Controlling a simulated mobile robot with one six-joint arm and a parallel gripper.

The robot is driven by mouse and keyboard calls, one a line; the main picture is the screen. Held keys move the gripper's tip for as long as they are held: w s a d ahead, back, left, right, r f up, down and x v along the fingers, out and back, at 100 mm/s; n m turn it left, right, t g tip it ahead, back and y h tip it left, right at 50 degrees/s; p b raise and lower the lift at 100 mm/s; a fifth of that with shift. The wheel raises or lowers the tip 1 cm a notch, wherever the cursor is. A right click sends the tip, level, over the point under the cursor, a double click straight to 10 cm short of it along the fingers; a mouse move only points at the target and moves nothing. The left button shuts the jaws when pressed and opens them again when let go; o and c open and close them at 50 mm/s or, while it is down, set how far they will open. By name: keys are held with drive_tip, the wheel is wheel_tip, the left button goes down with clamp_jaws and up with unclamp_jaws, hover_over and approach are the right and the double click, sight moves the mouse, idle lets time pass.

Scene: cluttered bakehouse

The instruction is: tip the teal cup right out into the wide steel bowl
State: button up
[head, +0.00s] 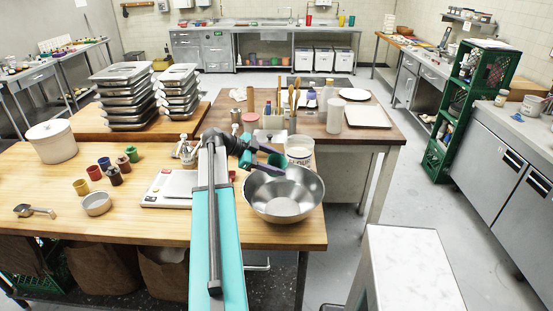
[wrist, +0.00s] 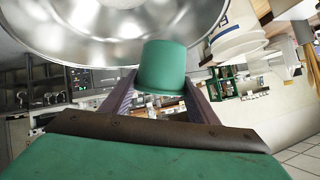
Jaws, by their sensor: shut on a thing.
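The teal cup (wrist: 163,68) is between the fingers of my gripper (wrist: 158,98) in the wrist view, and the gripper is shut on it. In the head view the cup (head: 276,159) is partly hidden by my gripper (head: 264,164), above the back rim of the wide steel bowl (head: 308,194). The bowl stands on the wooden table near its right end. It fills the top of the wrist view (wrist: 60,30). The cup looks tilted, but its mouth and contents do not show. A greyish patch lies in the bowl's bottom; I cannot tell what it is.
A white flour tub (head: 300,150) stands just behind the bowl. A white scale (head: 165,190) is to its left. Several coloured cups, a small steel bowl (head: 97,205) and a scoop (head: 36,211) lie further left on the table (head: 150,232).

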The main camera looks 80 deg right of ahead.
drive_tip(key=shift+w+f, duration=0.1)
drive_tip(key=shift+f, duration=0.05)
drive_tip(key=shift+d+f+n+g+y+b, duration=0.1)
drive_tip(key=shift+f+n+g+y+b, duration=0.35)
drive_tip(key=shift+n+g+b, duration=0.35)
drive_tip(key=shift+f+n+g+b, duration=0.25)
drive_tip(key=shift+n+g+b, duration=0.1)
drive_tip(key=shift+g, duration=0.25)
drive_tip(key=shift+y, duration=0.25)
drive_tip(key=shift+r, duration=2.05)
